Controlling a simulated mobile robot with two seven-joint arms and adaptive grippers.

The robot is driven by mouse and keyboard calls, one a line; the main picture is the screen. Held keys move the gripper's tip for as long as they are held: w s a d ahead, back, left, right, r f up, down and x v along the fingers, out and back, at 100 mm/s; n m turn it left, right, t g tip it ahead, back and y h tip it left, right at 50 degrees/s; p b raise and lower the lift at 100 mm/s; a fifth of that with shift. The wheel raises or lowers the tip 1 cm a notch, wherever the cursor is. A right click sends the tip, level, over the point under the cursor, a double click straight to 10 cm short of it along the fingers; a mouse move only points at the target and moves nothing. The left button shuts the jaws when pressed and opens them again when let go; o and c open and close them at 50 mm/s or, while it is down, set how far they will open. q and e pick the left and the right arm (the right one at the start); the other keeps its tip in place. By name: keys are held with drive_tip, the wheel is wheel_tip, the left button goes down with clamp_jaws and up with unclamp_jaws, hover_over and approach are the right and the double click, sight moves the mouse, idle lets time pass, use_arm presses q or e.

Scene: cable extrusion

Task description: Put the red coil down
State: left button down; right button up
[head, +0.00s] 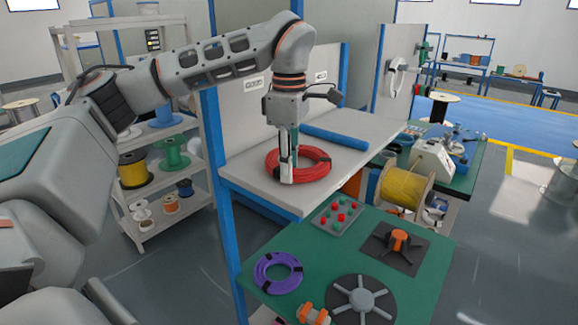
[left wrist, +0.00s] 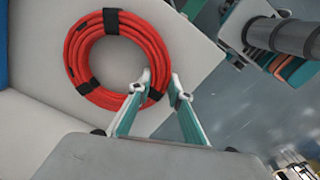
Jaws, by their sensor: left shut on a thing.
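The red coil (head: 322,167) has black ties and lies flat, seemingly resting on the pale grey upper shelf (head: 245,178). My left gripper (head: 288,178) points down at the coil's near left side and is shut on its ring. In the left wrist view the red coil (left wrist: 75,55) fills the upper left, and the left gripper's fingers (left wrist: 160,88) straddle its lower right edge, one inside the ring and one outside. Whether a small gap lies under the coil cannot be told. My right gripper is not in view.
A blue roll (head: 335,137) lies behind the coil on the shelf. Below, the green table (head: 425,265) carries a purple coil (head: 262,275), a tray of red and green buttons (head: 338,213) and a grey spoked disc (head: 361,299). A blue post (head: 222,205) stands at the shelf's left.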

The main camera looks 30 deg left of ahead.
use_arm(q)
drive_tip(key=c, duration=1.8)
unclamp_jaws()
drive_tip(key=shift+c, duration=0.2)
drive_tip(key=shift+r, duration=0.6)
wheel_tip(320, 180, up, 11)
drive_tip(key=shift+f, duration=0.1)
